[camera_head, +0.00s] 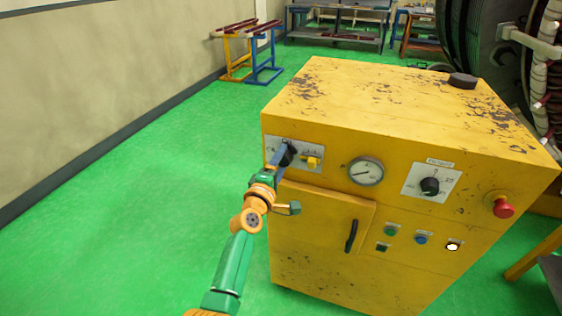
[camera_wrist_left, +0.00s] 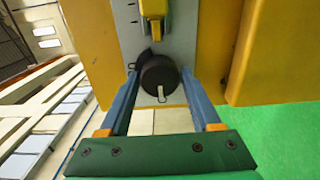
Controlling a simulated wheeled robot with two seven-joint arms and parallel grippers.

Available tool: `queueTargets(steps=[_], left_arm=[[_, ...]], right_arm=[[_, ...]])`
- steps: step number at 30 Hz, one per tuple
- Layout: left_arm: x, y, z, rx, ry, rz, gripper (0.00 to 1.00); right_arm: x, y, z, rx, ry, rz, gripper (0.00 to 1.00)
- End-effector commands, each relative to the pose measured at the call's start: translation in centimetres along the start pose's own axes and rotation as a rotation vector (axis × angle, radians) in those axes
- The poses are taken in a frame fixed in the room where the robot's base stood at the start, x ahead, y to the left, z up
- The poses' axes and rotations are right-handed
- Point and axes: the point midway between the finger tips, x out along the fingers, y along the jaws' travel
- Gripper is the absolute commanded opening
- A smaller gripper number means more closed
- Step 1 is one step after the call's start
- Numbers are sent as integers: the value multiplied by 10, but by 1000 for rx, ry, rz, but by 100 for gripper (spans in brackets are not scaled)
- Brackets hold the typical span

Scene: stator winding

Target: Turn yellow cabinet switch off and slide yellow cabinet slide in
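The yellow cabinet (camera_head: 330,235) stands in the middle of the head view. On the upper left of its front, a light panel bears a round black switch knob (camera_head: 287,154) and a small yellow slide (camera_head: 313,162) to its right. My left gripper (camera_head: 276,155) is at the knob and hides part of it. In the left wrist view, the two blue fingers (camera_wrist_left: 160,90) lie one on each side of the black knob (camera_wrist_left: 158,77), very close to its edges. I cannot tell whether they press on it. The yellow slide (camera_wrist_left: 153,28) shows above the knob there. My right gripper is out of view.
The cabinet front also has a gauge (camera_head: 366,171), a black dial (camera_head: 430,186), several push buttons, a red button (camera_head: 503,208) and a door handle (camera_head: 351,236). Green floor (camera_head: 150,200) is clear to the left, up to a wall. Trestles (camera_head: 262,55) stand far behind.

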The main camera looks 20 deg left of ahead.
Motion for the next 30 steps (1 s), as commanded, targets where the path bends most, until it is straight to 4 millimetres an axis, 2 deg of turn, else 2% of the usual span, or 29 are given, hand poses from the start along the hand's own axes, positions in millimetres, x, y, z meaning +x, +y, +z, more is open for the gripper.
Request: queueTargets(steps=[1, 2, 12, 14, 24, 30], left_arm=[[0, 0, 0, 0, 0, 0, 81], [0, 0, 0, 1, 0, 0, 87], [-3, 0, 0, 2, 0, 0, 87], [-9, 1, 0, 1, 0, 0, 87], [-64, 0, 0, 1, 0, -1, 87], [-71, 0, 0, 2, 0, 0, 87]], right_arm=[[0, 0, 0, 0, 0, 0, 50], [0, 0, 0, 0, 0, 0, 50], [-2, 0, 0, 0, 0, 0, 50], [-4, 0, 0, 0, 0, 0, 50], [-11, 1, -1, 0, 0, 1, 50], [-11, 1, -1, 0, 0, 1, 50]])
